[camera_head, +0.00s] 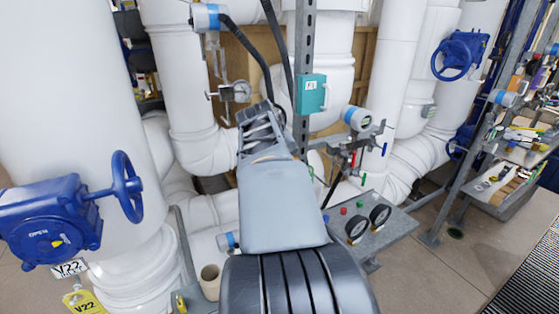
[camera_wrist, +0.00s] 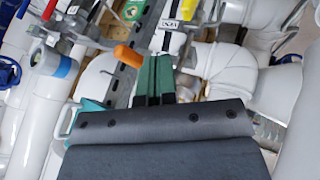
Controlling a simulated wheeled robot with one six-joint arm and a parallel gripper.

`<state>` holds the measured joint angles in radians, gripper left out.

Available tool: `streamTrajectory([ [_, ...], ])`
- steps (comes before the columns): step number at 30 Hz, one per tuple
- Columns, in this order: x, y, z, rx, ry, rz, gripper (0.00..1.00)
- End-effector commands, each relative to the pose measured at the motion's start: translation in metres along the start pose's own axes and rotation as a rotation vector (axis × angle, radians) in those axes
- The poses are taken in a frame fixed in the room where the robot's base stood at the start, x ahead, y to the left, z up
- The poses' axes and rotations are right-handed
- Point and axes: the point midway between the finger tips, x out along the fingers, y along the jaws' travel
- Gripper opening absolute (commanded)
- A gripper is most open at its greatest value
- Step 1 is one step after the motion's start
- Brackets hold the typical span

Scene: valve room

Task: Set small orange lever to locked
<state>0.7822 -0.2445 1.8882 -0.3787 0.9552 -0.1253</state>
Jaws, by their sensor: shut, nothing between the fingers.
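The small orange lever (camera_wrist: 128,56) shows in the wrist view as a short rounded orange handle, tilted down to the right. Its mount is hard to make out, and I cannot read its setting. My gripper (camera_wrist: 158,60) has its green fingers shut and empty, just to the right of the lever's end. A small gap shows between them in the picture; I cannot tell the depth. In the head view my own arm fills the middle, and I cannot pick out the orange lever or the fingertips there.
A red-handled valve (camera_head: 352,157) and a panel with two gauges (camera_head: 378,230) stand right of my arm. A teal box (camera_head: 311,94) hangs on a grey post behind. Blue handwheels (camera_head: 127,187) and thick white pipes crowd the sides. Open floor lies at the lower right.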

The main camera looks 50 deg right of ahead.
Motion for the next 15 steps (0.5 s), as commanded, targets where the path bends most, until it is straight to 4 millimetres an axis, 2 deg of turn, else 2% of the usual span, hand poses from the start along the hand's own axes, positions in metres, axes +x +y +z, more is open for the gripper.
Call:
streamTrajectory([
  [5, -0.002, -0.005, 0.002, 0.000, 0.002, 0.000, 0.00],
  [11, -0.018, -0.026, 0.015, 0.003, 0.002, 0.002, 0.00],
  [12, -0.023, -0.030, 0.018, 0.005, 0.001, 0.003, 0.00],
  [15, -0.048, -0.021, 0.018, 0.010, 0.002, 0.005, 0.00],
])
